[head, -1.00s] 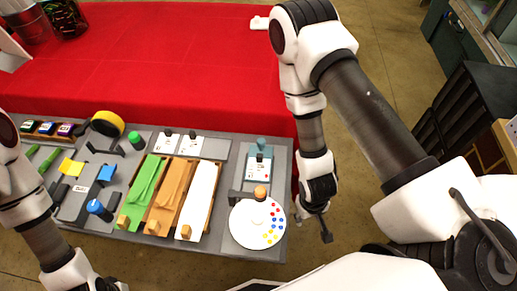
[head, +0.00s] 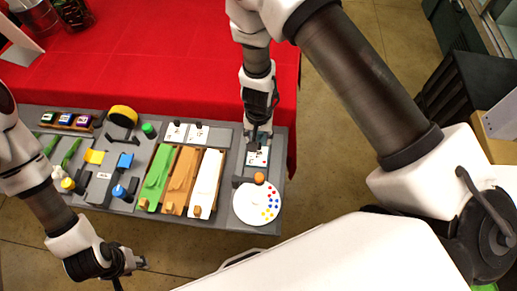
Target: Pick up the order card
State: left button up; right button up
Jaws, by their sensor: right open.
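A small white card with printing (head: 257,158), which looks like the order card, sits on the right part of the grey tray, just above the round palette. Its upper edge is hidden by my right gripper (head: 259,143), which points down at it with open fingers. I cannot tell whether the fingers touch the card. Two more white cards, the left one (head: 176,133) and the right one (head: 198,134), lie side by side under dark clips further left. My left gripper (head: 138,265) is off the tray's front edge, over the floor; its fingers are too unclear to read.
The red-covered table (head: 170,60) behind is mostly clear.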

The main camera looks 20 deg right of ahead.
aim_at(258, 154)
notch_tip(258, 154, down, 3)
jog(key=shift+f, duration=0.1)
grip_shut()
